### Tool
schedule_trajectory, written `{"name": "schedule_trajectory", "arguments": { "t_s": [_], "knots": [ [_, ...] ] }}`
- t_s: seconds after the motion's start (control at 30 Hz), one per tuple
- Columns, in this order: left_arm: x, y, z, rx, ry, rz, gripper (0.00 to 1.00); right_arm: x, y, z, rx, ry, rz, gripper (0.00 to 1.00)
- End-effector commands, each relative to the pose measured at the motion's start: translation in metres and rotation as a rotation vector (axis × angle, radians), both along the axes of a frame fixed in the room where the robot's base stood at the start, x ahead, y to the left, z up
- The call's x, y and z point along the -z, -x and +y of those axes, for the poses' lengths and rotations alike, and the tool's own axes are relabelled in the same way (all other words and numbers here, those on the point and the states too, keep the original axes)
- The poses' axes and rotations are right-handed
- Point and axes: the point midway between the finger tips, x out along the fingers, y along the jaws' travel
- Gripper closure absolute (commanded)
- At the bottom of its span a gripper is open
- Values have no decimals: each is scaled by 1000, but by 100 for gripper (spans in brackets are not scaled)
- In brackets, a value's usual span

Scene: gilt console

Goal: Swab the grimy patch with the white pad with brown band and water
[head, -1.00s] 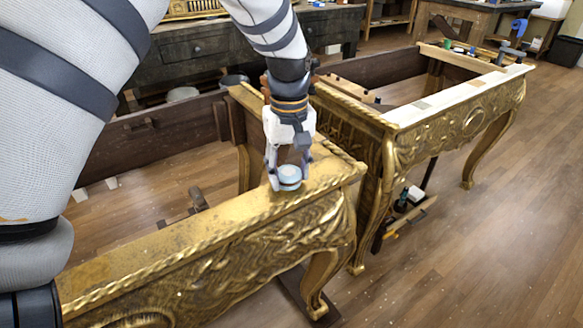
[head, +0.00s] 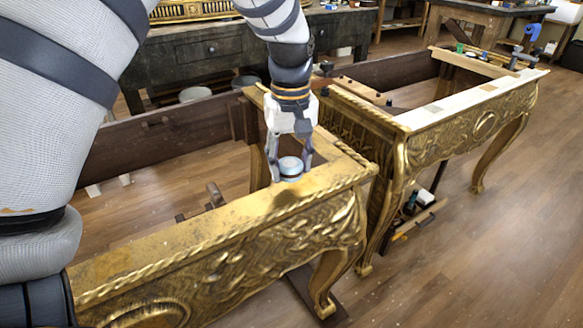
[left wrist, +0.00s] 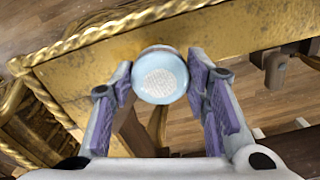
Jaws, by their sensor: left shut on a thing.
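My left gripper (head: 290,172) is shut on a round white pad (head: 291,166) with a darker band. In the left wrist view the pad's pale, textured round top (left wrist: 160,78) sits between the purple-lined fingers. The pad is at the inner edge of the gilt top rail of the near console (head: 215,217), close to its corner. I cannot tell if it touches the gilding. A dark grimy patch (head: 286,199) shows on the rail just in front of the pad. My right gripper is not in view. I see no water container clearly.
A second console with a whitish top (head: 462,101) stands to the right. The near console's frame is open inside, with floor showing. A dark workbench (head: 215,55) is behind. The wooden floor at the right (head: 480,260) is clear.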

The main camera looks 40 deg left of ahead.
Motion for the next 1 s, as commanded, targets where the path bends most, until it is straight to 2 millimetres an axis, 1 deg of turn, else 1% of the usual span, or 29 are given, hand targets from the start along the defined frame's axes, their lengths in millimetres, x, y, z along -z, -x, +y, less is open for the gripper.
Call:
{"name": "schedule_trajectory", "arguments": {
  "t_s": [0.7,1.0],
  "knots": [
    [-43,6,3,5,0,-1,83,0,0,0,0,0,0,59],
    [-46,7,3,6,0,-1,83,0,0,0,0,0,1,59]
  ]
}}
